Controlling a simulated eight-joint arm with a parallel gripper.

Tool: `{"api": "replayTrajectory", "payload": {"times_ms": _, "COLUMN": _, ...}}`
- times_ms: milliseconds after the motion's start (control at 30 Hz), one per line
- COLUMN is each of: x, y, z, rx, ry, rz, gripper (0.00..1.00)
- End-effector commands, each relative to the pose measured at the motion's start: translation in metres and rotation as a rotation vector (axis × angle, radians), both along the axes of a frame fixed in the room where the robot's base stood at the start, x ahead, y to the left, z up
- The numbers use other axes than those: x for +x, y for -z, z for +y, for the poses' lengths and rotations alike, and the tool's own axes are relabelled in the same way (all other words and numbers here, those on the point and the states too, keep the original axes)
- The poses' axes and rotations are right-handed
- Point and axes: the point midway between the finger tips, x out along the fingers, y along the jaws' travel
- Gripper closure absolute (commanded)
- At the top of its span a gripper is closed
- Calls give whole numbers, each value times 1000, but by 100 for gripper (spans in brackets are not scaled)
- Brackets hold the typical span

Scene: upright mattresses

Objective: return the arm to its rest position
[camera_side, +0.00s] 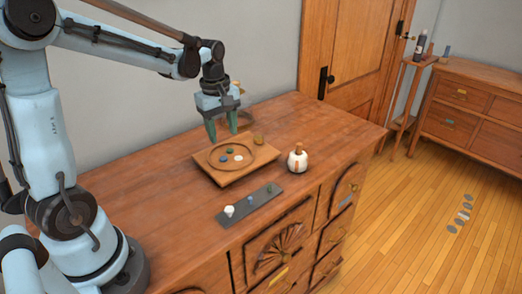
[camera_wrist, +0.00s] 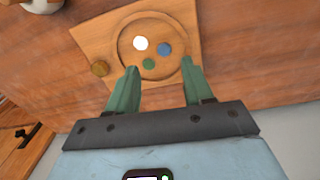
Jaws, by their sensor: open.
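My gripper (camera_side: 222,130) is above the back edge of a wooden board with a round recess (camera_side: 209,168) on the dresser top. Its two green fingers are apart with nothing between them, as the wrist view also shows my gripper (camera_wrist: 160,86). In the recess lie a white disc (camera_wrist: 140,44), a blue disc (camera_wrist: 165,48) and a green disc (camera_wrist: 149,64).
A white and brown jar (camera_side: 298,160) stands right of the board. A dark strip (camera_side: 262,205) with small pegs lies in front. The dresser top (camera_side: 130,185) is clear at left. A door (camera_side: 350,50) and a second dresser (camera_side: 485,100) are farther off.

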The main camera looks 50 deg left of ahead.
Motion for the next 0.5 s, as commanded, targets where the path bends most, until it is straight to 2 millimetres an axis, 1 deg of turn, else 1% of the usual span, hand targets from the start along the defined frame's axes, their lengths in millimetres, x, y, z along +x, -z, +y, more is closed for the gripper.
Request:
{"api": "replayTrajectory", "payload": {"times_ms": 33, "x": -5, "y": -6, "z": -10, "rx": 13, "ry": 76, "rz": -25, "gripper": 49}}
{"api": "replayTrajectory", "payload": {"times_ms": 200, "x": -20, "y": -24, "z": -42, "rx": 87, "ry": 393, "rz": -132, "gripper": 49}}
{"api": "replayTrajectory", "payload": {"times_ms": 333, "x": -33, "y": -33, "z": -65, "rx": 159, "ry": 636, "rz": -212, "gripper": 49}}
{"api": "replayTrajectory", "payload": {"times_ms": 500, "x": -52, "y": -37, "z": -92, "rx": 272, "ry": 946, "rz": -310, "gripper": 49}}
